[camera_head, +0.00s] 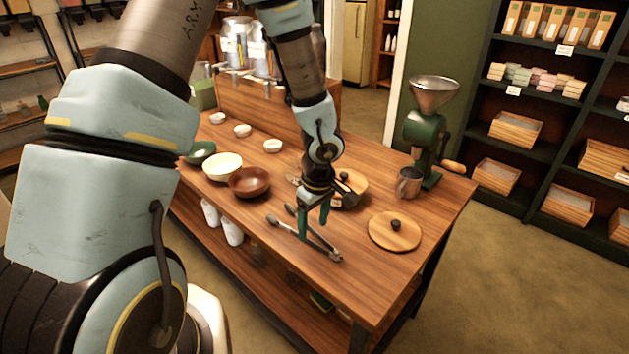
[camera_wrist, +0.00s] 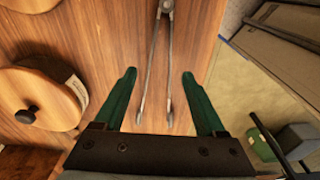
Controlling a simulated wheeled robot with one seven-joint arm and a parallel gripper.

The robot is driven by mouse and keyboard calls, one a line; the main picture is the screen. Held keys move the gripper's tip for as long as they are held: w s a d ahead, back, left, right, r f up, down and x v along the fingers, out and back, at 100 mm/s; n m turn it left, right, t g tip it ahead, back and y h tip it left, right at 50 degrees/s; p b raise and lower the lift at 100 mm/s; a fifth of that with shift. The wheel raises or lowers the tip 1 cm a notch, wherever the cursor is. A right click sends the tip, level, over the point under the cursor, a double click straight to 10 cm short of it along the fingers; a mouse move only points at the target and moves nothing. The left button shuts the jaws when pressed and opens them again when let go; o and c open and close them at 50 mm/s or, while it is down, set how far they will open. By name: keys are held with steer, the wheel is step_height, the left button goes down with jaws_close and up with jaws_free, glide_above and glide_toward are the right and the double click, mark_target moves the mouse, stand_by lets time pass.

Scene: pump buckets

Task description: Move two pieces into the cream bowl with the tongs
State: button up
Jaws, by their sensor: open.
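The tongs (camera_head: 285,228) lie on the wooden table below my gripper (camera_head: 313,228), with their two arms spread in a narrow V. In the wrist view the tongs (camera_wrist: 151,75) show between the green fingers of my gripper (camera_wrist: 158,74), which is open. The fingers look apart from the tongs; the exact height gap is hard to tell. The cream bowl (camera_head: 222,163) stands on the table to the left, next to a brown bowl (camera_head: 249,183) and a dark green bowl (camera_head: 200,151). I cannot make out separate pieces in any bowl.
A round wooden lid with a black knob (camera_head: 394,232) lies to the right. Small white bowls (camera_head: 242,130) stand farther back.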

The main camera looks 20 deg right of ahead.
mark_target(313, 233)
steer(key=shift+w+f+b, duration=0.15)
steer(key=shift+f+b, duration=1.35)
steer(key=shift+f, duration=0.25)
steer(key=shift+c, duration=0.2)
steer(key=c, duration=0.7)
steer(key=shift+o, duration=0.2)
step_height(313, 233, up, 12)
steer(key=p, duration=0.9)
